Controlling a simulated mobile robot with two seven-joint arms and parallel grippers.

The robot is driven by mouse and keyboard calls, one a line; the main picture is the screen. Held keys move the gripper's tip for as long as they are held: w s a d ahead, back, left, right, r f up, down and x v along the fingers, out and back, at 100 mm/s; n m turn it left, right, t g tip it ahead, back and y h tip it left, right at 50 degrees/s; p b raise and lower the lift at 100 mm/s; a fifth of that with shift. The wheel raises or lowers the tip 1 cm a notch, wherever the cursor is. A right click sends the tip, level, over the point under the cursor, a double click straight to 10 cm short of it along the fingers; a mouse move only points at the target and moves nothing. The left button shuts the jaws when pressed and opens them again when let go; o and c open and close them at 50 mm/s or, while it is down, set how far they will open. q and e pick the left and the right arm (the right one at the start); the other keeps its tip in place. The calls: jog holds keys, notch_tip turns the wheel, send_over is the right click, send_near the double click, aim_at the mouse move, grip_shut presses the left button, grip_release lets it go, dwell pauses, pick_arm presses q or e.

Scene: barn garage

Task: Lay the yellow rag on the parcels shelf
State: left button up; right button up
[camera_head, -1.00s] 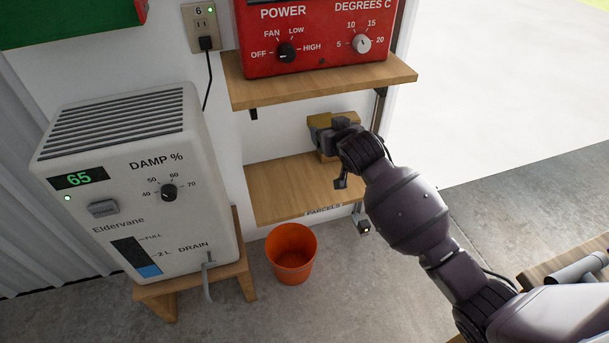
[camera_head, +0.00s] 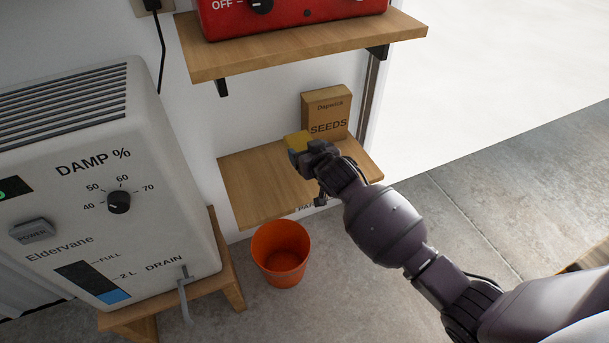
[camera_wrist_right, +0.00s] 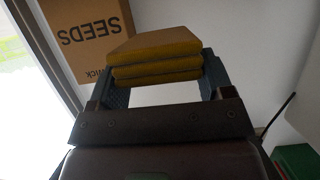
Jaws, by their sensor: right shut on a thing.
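The yellow rag (camera_head: 297,142) is a small folded pad of several layers; it also shows in the right wrist view (camera_wrist_right: 155,56). My right gripper (camera_head: 309,148) is shut on it, with a finger at each side of the pad (camera_wrist_right: 163,80). In the head view, the gripper and rag appear over the parcels shelf (camera_head: 258,190), the lower wooden shelf, in front of the seeds box. I cannot tell how far above the board the rag is. The shelf's front label is partly hidden by my arm. My left gripper is not in view.
A brown seeds box (camera_head: 327,113) stands at the back of the lower shelf. An upper shelf (camera_head: 290,47) with a red heater (camera_head: 290,12) hangs above. An orange bucket (camera_head: 281,252) stands on the floor below. A white dehumidifier (camera_head: 120,190) is at left. The shelf's left part is clear.

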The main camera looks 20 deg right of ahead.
jog(key=b, duration=0.1)
send_over(307, 183)
notch_tip(307, 183, down, 4)
jog(key=shift+s+d+f, duration=0.1)
jog(key=shift+f, duration=0.2)
jog(key=shift+f+b, duration=0.3)
notch_tip(307, 183, down, 3)
jog(key=shift+r+b, duration=0.1)
jog(key=shift+b, duration=0.5)
jog(key=shift+f, duration=0.4)
jog(key=shift+r, duration=0.15)
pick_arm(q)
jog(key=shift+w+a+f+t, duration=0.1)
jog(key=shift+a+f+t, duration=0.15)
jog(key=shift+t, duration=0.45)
pick_arm(e)
jog(key=shift+f, duration=0.25)
